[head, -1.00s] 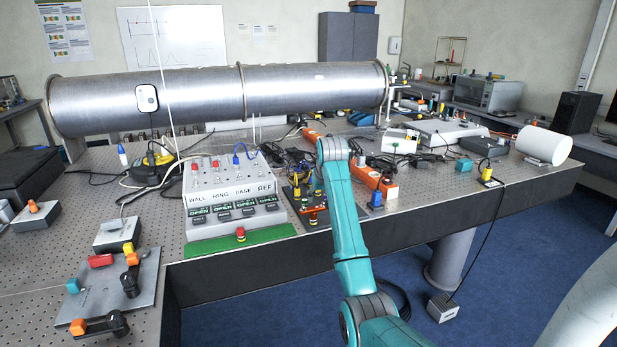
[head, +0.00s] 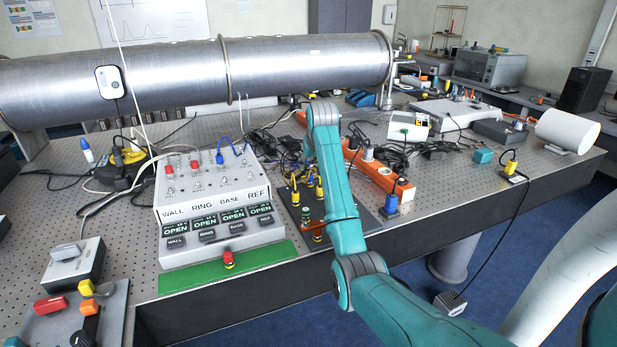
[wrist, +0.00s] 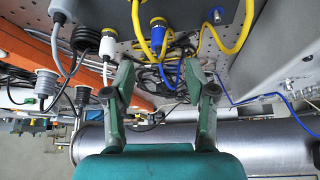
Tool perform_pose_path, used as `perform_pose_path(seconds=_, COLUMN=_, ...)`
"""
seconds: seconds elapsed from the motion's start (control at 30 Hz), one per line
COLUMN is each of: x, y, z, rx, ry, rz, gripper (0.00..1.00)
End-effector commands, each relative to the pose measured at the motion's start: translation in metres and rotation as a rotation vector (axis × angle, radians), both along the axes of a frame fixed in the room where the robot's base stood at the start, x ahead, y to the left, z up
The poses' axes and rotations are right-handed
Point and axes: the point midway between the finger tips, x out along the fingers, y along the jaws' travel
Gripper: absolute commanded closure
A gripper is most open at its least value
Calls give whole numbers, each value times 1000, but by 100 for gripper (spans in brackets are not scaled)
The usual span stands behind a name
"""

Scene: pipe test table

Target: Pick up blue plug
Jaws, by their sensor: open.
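A blue plug (head: 390,204) stands upright near the front end of the orange power strip in the head view. A blue plug with a yellow collar (wrist: 159,28) is at the top middle, beside a yellow-and-white one. My gripper (wrist: 162,76) is open and empty, its fingers apart below these plugs in the picture. In the head view my arm hides the gripper.
An orange power strip (head: 366,168) with black cables lies right of my arm. A large metal pipe (head: 300,65) spans the back.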

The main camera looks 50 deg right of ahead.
Motion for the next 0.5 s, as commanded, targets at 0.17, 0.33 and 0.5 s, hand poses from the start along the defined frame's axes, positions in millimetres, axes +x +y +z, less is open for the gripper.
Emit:
perform_pose_path(seconds=0.17, x=10, y=-9, z=-24, rx=2, ry=2, rz=0, gripper=44)
perform_pose_path(seconds=0.33, x=14, y=-14, z=-35, rx=1, ry=1, rz=0, gripper=44)
perform_pose_path(seconds=0.5, x=19, y=-18, z=-47, rx=2, ry=2, rz=0, gripper=44)
